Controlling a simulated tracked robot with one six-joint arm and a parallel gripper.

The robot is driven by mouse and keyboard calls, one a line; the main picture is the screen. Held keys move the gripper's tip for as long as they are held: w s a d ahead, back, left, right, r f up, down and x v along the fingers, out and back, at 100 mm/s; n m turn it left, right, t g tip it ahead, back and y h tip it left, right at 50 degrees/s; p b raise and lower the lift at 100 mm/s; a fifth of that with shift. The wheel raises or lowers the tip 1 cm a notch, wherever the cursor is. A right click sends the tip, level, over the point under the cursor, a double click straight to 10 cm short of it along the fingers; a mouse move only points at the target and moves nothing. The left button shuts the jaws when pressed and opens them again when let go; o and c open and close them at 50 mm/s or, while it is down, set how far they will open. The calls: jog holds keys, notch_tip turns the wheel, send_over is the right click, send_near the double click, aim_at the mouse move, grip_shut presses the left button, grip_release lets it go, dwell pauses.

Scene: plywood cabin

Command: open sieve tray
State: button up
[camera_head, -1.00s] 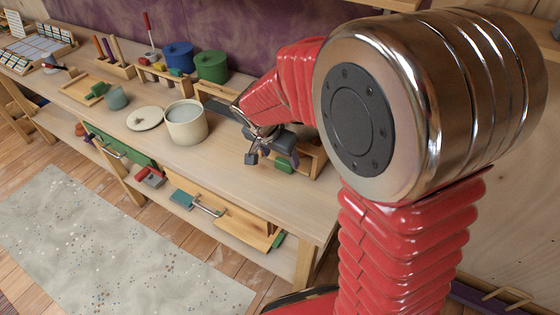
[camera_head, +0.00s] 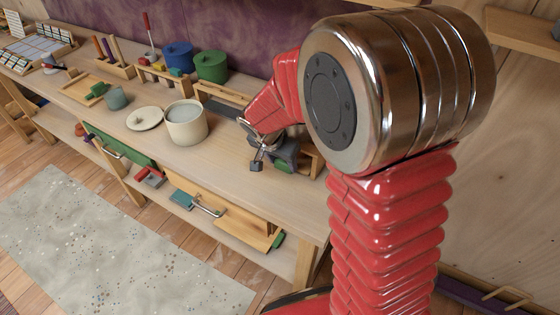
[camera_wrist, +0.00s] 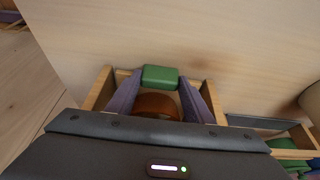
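I cannot tell for sure which thing is the sieve tray. Under the worktop are a green-fronted drawer (camera_head: 125,146) and a wooden-fronted drawer (camera_head: 235,215), each with a metal bar handle. My gripper (camera_head: 272,162) is above the worktop's right part, well away from both handles. In the wrist view my gripper (camera_wrist: 161,82) has its two purple fingers apart, over a small wooden tray (camera_wrist: 101,90). A green block (camera_wrist: 160,76) shows between the fingertips, and a brown rounded thing (camera_wrist: 157,105) lies nearer; I see no clear grip on either.
A cream pot (camera_head: 187,128) and its lid (camera_head: 144,118) stand left of my gripper. Blue (camera_head: 178,57) and green (camera_head: 211,66) pots stand at the back. A speckled grey mat (camera_head: 110,245) lies on the floor in front. The worktop's front right is clear.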

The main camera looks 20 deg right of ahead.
jog(key=c, duration=0.9)
jog(key=s+a, duration=0.9)
jog(key=shift+s+a, duration=0.15)
jog(key=shift+a, duration=0.05)
jog(key=o, duration=1.5)
jog(key=shift+r, duration=0.1)
jog(key=v, duration=1.3)
jog(key=shift+s+a+r, duration=0.1)
jog(key=shift+s+r, duration=0.05)
jog(key=shift+r, duration=0.1)
